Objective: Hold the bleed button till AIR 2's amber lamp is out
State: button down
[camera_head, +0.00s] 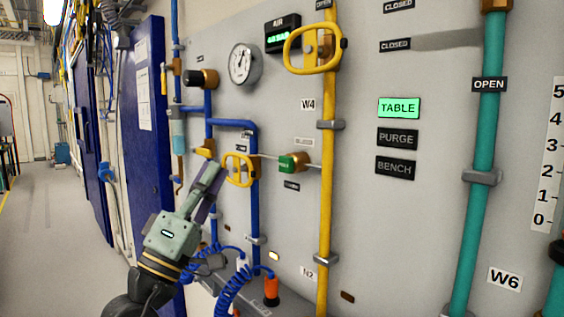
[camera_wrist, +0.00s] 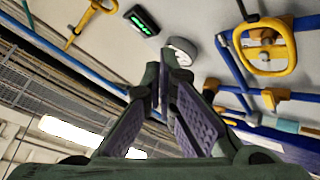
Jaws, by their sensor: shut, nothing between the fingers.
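My gripper (camera_head: 212,168) is shut and empty, its fingers pointing up in front of the blue pipework, just left of a yellow valve handle (camera_head: 240,171) in the picture. In the wrist view its fingertips (camera_wrist: 167,62) meet with nothing between them. A pale amber lamp (camera_head: 274,256) glows low on the grey panel; I cannot read which line it belongs to. A green-faced part (camera_head: 288,163) on a brass fitting sits right of the yellow handle; its lettering is too small to read. I cannot tell which part is the bleed button.
A round gauge (camera_head: 243,64) and a green-lit AIR display (camera_head: 283,34) are above. A yellow pipe (camera_head: 327,190) with a large handle stands to the right. Blue coiled hoses (camera_head: 233,288) hang below near an orange fitting (camera_head: 271,290). Open floor (camera_head: 45,225) lies left.

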aim_at(286, 165)
jog(key=shift+d+m+g+h, duration=0.55)
jog(key=shift+d+h, duration=0.3)
jog(key=shift+h, duration=0.25)
jog(key=w+d, duration=0.6)
jog(key=shift+w, duration=0.15)
jog(key=shift+w+d, duration=0.1)
jog(key=shift+d, duration=0.1)
dwell(0.9)
jog(key=shift+w+d, duration=0.2)
jog(key=shift+w+d, duration=0.45)
jog(key=shift+d, duration=0.05)
dwell(2.3)
